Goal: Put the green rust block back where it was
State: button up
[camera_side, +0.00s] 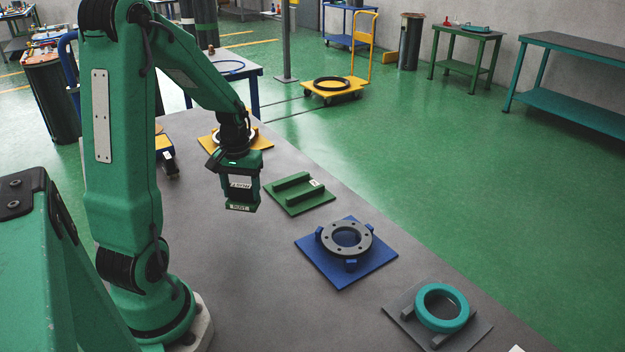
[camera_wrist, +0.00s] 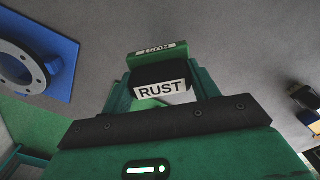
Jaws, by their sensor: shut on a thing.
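My gripper (camera_side: 241,188) is shut on the green rust block (camera_side: 240,207) and holds it in the air above the grey table. The block has a green lower end and a dark part above it, both with white labels. In the wrist view the block (camera_wrist: 157,50) sits between the green fingers, and RUST is readable on the nearer label. A green plate with two raised rails (camera_side: 312,198) lies just right of my gripper in the side view. Nothing stands between its rails, and a small white label shows near one rail.
A blue plate (camera_side: 317,262) bears a grey flanged ring (camera_side: 345,238). Nearer, a grey plate (camera_side: 398,312) carries a teal ring (camera_side: 443,308). A yellow plate (camera_side: 262,143) with a ring is partly hidden behind my gripper. Bare table (camera_side: 250,290) lies left of the plates.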

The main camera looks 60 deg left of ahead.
aim_at(236, 202)
jog(key=shift+s+a+f, duration=0.2)
jog(key=shift+a+f, duration=0.25)
jog(key=shift+a, duration=0.3)
jog(key=shift+s+a+f, duration=0.15)
jog(key=shift+a+f, duration=0.3)
jog(key=shift+a, duration=0.3)
jog(key=shift+f, duration=2)
jog(key=shift+f, duration=0.15)
jog(key=o, duration=1)
jog(key=shift+c, duration=0.2)
jog(key=shift+r, duration=6.15)
jog(key=shift+d, duration=0.1)
